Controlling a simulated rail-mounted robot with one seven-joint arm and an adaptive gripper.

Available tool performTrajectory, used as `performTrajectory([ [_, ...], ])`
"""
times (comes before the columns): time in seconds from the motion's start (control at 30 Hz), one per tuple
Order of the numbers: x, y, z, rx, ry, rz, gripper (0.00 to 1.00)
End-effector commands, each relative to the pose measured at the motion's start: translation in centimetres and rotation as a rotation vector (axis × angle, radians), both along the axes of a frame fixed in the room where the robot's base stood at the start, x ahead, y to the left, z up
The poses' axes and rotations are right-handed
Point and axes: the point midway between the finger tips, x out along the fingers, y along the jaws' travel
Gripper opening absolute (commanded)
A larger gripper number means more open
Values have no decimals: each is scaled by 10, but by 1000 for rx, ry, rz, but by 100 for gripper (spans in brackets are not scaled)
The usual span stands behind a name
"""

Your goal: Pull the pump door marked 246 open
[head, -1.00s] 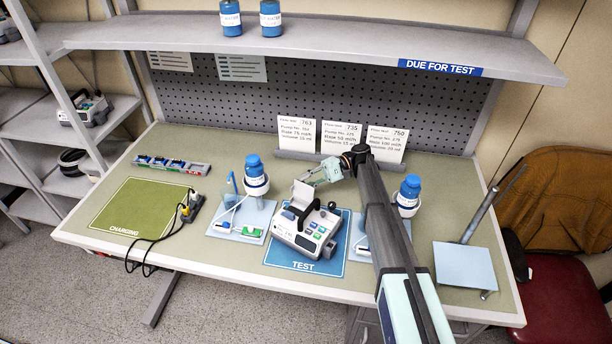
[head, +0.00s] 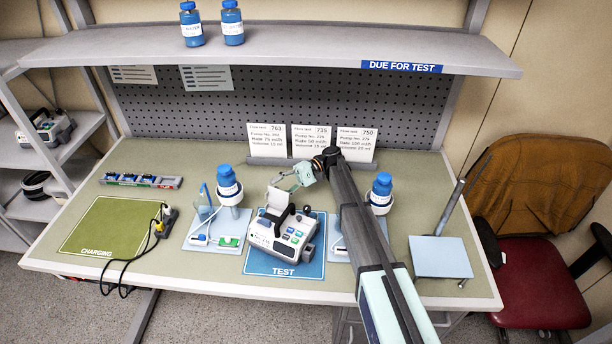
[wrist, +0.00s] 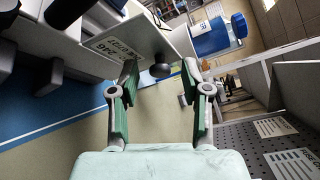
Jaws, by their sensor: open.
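The pump (head: 284,238) is a white and grey unit with a dark handle, standing on the blue TEST mat (head: 254,262). Its pale door panel (head: 279,203) stands up from the body, swung away from it. In the wrist view the door (wrist: 150,32) carries an upside-down label (wrist: 113,48) that seems to read 246, and a dark round knob (wrist: 161,71) sticks out from it. My gripper (head: 284,182) is open just above and behind the door. In the wrist view its fingertips (wrist: 160,66) are on either side of the knob; I cannot tell whether they touch.
Blue-capped bottles on stands flank the pump, left (head: 228,186) and right (head: 381,190). Cards (head: 311,143) stand behind my gripper. The green CHARGING mat (head: 105,227) has bare space, with a plug block (head: 164,222) at its right. A shelf (head: 290,60) overhangs the back.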

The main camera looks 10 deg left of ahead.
Motion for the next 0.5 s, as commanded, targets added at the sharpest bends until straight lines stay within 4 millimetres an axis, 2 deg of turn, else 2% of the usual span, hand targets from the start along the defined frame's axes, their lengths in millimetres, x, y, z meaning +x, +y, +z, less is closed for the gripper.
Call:
performTrajectory([
  [0.5,-8,1,-1,-40,-129,5,47],
])
